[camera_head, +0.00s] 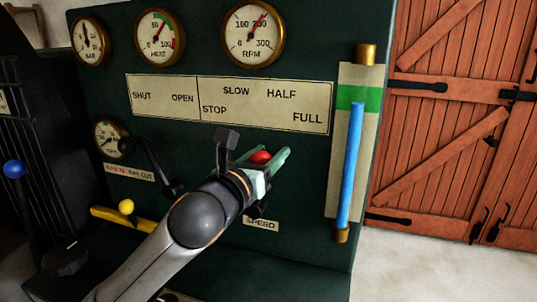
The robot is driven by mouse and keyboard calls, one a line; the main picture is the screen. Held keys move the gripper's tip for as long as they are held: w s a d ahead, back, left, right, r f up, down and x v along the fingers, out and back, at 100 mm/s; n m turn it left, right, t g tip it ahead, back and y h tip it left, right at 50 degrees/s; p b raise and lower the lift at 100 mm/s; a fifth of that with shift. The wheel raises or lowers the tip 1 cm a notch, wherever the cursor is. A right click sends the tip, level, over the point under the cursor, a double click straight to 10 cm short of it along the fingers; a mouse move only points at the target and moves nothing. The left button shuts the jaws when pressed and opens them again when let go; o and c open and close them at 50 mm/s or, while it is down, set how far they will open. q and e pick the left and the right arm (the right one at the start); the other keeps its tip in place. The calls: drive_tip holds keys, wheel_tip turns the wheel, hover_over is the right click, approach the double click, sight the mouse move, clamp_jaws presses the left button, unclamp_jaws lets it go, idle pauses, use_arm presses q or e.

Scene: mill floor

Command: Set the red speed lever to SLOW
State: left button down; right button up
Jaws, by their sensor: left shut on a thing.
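The red knob of the speed lever (261,157) shows in the head view between the pale green fingers of my left gripper (265,155). The gripper is shut on it. The lever's shaft is hidden behind my gripper and arm. Above it is a cream plate (264,106) lettered STOP, SLOW, HALF and FULL. The knob is below this plate, roughly under the space between SLOW and HALF. A SPEED label (262,223) is below the gripper. The RPM gauge (253,33) has its needle near 200. My right gripper is not in view.
A black-knobbed lever (126,146) and a yellow-knobbed lever (126,207) are left of my arm. A blue-knobbed lever (14,169) stands at far left. A gauge tube with blue fill (350,165) is to the right. Wooden doors (455,130) are beyond the panel.

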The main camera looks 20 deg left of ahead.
use_arm(q)
drive_tip(key=a+n+p, duration=0.3)
drive_tip(key=a+n, duration=0.1)
drive_tip(key=a, duration=0.1)
drive_tip(key=shift+w+a+r+p, duration=0.1)
drive_tip(key=shift+a+r+p, duration=0.1)
drive_tip(key=shift+p, duration=0.2)
drive_tip(key=shift+a+f+n, duration=0.15)
drive_tip(key=shift+a+n, duration=0.35)
drive_tip(key=shift+a, duration=0.1)
drive_tip(key=shift+t, duration=0.3)
drive_tip(key=shift+c, duration=1.5)
unclamp_jaws()
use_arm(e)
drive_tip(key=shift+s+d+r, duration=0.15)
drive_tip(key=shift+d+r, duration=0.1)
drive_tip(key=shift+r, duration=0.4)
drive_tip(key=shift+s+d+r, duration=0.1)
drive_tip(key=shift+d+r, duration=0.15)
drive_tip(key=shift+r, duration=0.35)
